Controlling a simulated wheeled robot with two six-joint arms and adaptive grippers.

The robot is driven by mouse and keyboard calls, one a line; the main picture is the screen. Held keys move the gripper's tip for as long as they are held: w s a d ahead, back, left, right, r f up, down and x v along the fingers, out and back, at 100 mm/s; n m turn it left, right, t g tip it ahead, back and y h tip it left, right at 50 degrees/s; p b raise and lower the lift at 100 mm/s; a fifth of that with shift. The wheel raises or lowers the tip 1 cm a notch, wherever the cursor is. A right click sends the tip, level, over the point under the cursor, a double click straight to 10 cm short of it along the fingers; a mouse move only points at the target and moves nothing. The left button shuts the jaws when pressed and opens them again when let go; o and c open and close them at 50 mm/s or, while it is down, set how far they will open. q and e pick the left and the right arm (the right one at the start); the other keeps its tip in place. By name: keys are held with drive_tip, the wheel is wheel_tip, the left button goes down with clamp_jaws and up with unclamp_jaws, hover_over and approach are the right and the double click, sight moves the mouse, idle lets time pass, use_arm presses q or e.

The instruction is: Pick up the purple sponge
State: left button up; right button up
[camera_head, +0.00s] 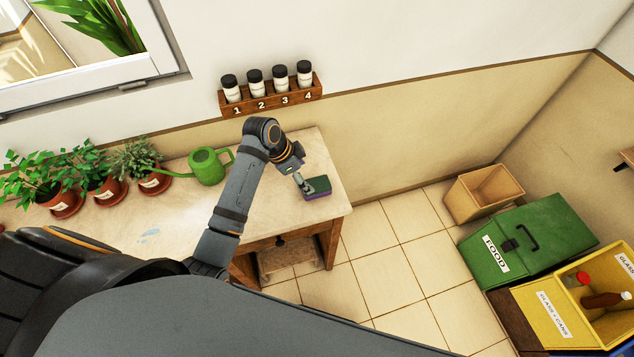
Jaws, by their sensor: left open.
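The purple sponge (317,195), with a dark green top and a purple side, lies near the right end of the pale table top. My left gripper (304,184) is open just at the sponge's left side, pointing down towards it. The gripper is small in view, and I cannot tell whether its fingers touch the sponge. My right gripper is not in view.
A green watering can (207,167) and potted plants (105,187) stand left on the table (180,215). A rack (270,96) with several jars hangs on the wall behind. A green bin (530,235), yellow bin (556,311) and open box (484,193) stand right.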

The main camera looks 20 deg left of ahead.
sight(314, 185)
use_arm(q)
drive_tip(key=shift+x, duration=1.2)
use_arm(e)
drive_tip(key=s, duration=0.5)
use_arm(q)
drive_tip(key=shift+w+d+f, duration=0.2)
drive_tip(key=shift+w+f, duration=0.3)
drive_tip(key=shift+f, duration=0.1)
drive_tip(key=shift+p+x, duration=0.95)
drive_tip(key=shift+x, duration=0.05)
drive_tip(key=shift+s+x, duration=0.25)
drive_tip(key=shift+x, duration=0.85)
drive_tip(key=shift+w+f, duration=0.1)
drive_tip(key=shift+f, duration=0.3)
drive_tip(key=c, duration=0.7)
drive_tip(key=shift+c, duration=0.5)
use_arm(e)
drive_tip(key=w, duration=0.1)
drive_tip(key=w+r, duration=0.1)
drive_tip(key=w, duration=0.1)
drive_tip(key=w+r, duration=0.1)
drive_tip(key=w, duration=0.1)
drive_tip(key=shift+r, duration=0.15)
